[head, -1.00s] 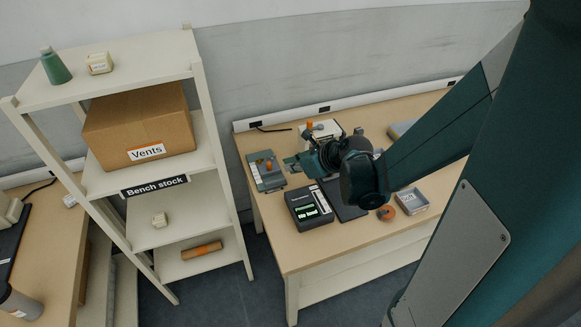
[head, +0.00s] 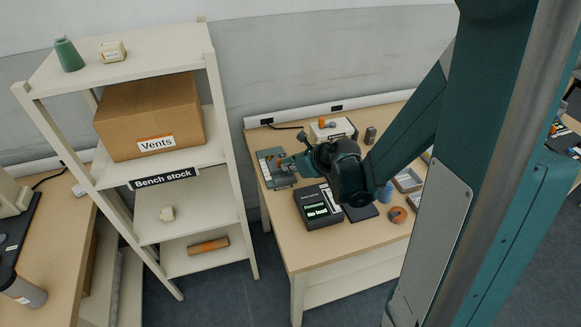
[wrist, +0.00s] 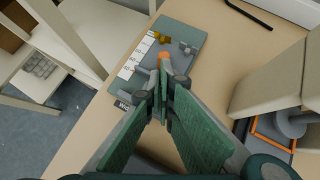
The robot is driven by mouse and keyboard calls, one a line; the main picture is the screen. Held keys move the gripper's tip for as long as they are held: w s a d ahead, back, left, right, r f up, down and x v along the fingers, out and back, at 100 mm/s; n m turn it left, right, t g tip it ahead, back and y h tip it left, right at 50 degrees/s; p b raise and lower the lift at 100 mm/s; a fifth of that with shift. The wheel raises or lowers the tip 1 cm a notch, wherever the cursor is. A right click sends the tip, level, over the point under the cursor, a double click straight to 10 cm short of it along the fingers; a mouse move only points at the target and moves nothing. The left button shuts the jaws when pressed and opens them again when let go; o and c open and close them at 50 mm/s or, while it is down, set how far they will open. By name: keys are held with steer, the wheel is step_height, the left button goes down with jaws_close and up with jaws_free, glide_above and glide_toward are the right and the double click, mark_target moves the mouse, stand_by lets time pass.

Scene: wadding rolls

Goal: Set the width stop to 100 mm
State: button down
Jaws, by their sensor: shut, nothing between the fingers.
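The width stop is a flat grey-green plate (head: 270,160) at the left end of the bench. In the wrist view the plate (wrist: 182,30) has a row of white scale labels (wrist: 135,60) along its left side; their numbers are too small to read. An orange knob (wrist: 164,59) stands on it, with a brass-coloured part (wrist: 155,36) and a small grey part (wrist: 188,47) farther up. My gripper (head: 287,162) is shut and empty. In the wrist view its fingertips (wrist: 162,80) overlap the plate just below the knob; I cannot tell whether they touch it.
A black box with green displays (head: 319,208) stands to the right of the plate, in front. A pale machine (head: 342,126) is behind my gripper. An orange roll (head: 397,215) and a grey tray (head: 408,180) lie farther right. A shelf (head: 190,215) stands left of the bench.

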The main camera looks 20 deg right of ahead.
mark_target(283, 154)
stand_by(0.4)
steer(key=w, duration=0.7)
steer(key=shift+b, duration=0.35)
steer(key=shift+s, duration=0.25)
steer(key=p+v, duration=0.4)
steer(key=v, duration=0.5)
steer(key=shift+s+r, duration=0.15)
steer(key=shift+r, duration=0.25)
steer(key=shift+d, duration=0.15)
